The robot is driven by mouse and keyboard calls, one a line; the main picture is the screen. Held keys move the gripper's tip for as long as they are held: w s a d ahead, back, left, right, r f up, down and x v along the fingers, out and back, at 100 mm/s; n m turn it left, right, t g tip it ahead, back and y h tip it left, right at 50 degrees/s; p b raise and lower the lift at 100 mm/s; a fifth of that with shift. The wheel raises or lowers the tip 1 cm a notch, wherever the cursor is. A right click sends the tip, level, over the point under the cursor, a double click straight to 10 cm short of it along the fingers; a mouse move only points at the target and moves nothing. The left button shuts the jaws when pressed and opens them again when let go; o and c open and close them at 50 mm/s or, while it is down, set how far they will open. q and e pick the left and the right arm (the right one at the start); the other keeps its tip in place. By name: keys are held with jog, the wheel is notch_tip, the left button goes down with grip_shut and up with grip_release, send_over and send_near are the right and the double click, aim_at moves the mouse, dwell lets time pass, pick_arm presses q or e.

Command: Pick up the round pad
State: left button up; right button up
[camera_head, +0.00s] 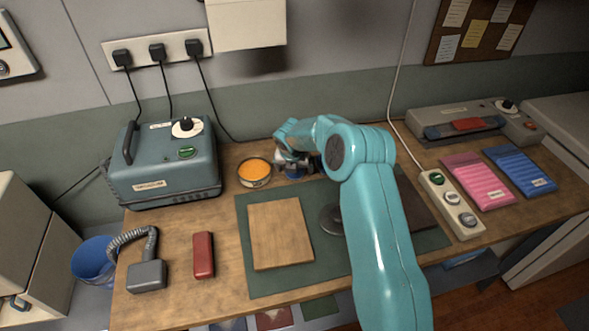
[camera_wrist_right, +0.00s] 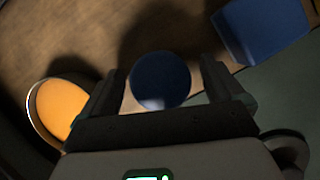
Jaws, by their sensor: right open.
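Two round things could be the pad. A dark blue round thing (camera_wrist_right: 160,80) shows between the two fingers of my right gripper (camera_wrist_right: 165,72) in the wrist view. The fingers are apart, and I cannot tell whether they touch it. In the head view this blue thing (camera_head: 293,172) sits on the bench, partly hidden under my right gripper (camera_head: 303,165). An orange round pad (camera_head: 254,169) in a shallow rimmed tin lies just left of it; it also shows at the left in the wrist view (camera_wrist_right: 60,108). My left gripper is not in view.
A blue-grey machine (camera_head: 165,165) stands left of the tin. A green mat (camera_head: 255,280) bears a wooden board (camera_head: 280,234) and a dark round object (camera_head: 330,218). A blue block (camera_wrist_right: 265,30) is near the right finger. A red bar (camera_head: 203,255) lies at front left.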

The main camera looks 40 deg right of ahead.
jog(key=c, duration=1.1)
jog(key=shift+c, duration=0.2)
jog(key=shift+r, duration=0.1)
notch_tip(320, 180, up, 20)
jog(key=shift+o, duration=1.4)
jog(key=shift+c, duration=0.7)
jog(key=shift+w, duration=0.1)
